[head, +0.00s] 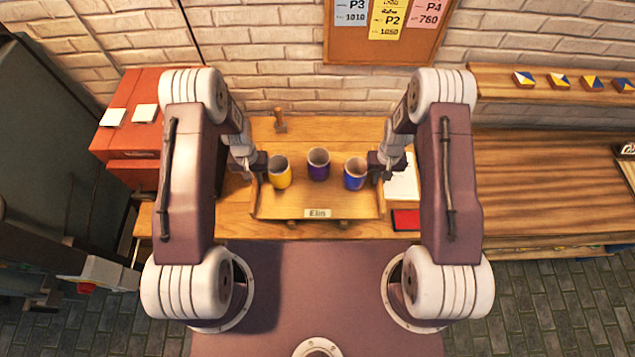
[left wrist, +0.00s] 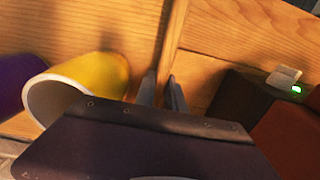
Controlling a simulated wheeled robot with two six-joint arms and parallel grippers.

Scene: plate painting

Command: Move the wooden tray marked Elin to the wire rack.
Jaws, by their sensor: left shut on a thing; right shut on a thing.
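The wooden tray marked Elin (head: 275,209) is in the middle of the head view, its name label (head: 317,213) on the near edge. A yellow cup (head: 280,174), a purple cup (head: 318,165) and a blue cup (head: 354,175) stand in it. My left gripper (head: 256,168) is shut on the tray's left side wall; the left wrist view shows the fingers (left wrist: 162,92) around this wall, beside the yellow cup (left wrist: 92,88). My right gripper (head: 380,172) is at the tray's right side and shut on it, its fingertips partly hidden. No wire rack is recognisable.
A wooden workbench (head: 235,222) lies under the tray. White paper (head: 402,180) and a red item (head: 406,219) lie to its right. A red cabinet (head: 135,155) stands at left. A wooden stool-like peg (head: 280,121) is behind. A wooden bench (head: 540,170) extends right, mostly clear.

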